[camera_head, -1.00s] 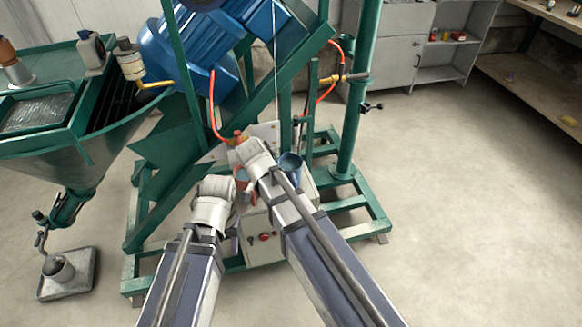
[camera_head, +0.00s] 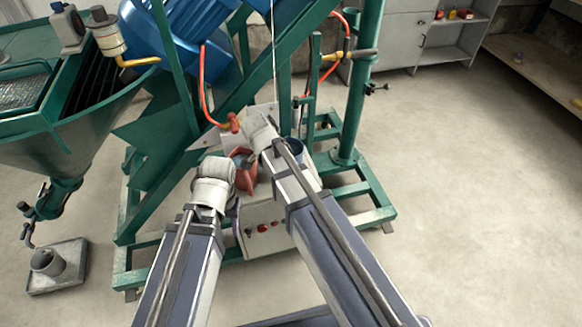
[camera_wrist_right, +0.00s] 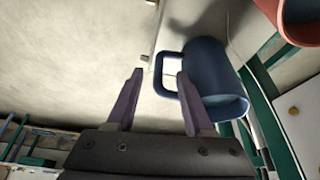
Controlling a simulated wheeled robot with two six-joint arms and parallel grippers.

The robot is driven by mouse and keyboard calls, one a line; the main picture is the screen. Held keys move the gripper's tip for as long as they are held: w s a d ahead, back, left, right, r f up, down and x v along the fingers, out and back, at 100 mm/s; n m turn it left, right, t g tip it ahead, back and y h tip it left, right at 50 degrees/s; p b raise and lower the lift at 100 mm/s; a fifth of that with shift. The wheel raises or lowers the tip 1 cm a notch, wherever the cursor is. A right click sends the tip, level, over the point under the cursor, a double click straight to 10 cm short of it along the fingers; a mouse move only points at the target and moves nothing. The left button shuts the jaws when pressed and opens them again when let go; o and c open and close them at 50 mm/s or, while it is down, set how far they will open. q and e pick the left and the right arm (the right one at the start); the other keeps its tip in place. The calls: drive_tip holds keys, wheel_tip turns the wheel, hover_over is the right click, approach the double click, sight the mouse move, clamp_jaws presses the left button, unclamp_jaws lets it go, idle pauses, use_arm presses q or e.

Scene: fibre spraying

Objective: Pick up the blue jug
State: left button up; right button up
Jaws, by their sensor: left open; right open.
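The blue jug (camera_wrist_right: 212,75) shows large in the right wrist view, with its handle towards the fingers. In the head view only part of the blue jug (camera_head: 295,148) shows beside my right forearm. My right gripper (camera_wrist_right: 160,74) is open, its two purple fingers pointing at the handle from either side in the picture. I cannot tell whether they touch it. In the head view my right arm hides most of that gripper. My left gripper (camera_head: 236,212) is open, mostly hidden behind its own wrist, left of the jug.
A red jug (camera_head: 244,172) stands left of the blue one; it also shows in the right wrist view (camera_wrist_right: 301,22). A white control box (camera_head: 262,240) and the green machine frame (camera_head: 357,100) surround the spot. The floor (camera_head: 470,200) on the right is clear.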

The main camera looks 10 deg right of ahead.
drive_tip(key=shift+b+x, duration=2.4)
drive_tip(key=shift+x, duration=0.25)
drive_tip(key=shift+d+r, duration=0.1)
drive_tip(key=shift+r, duration=0.05)
drive_tip(key=shift+s, duration=0.1)
clamp_jaws()
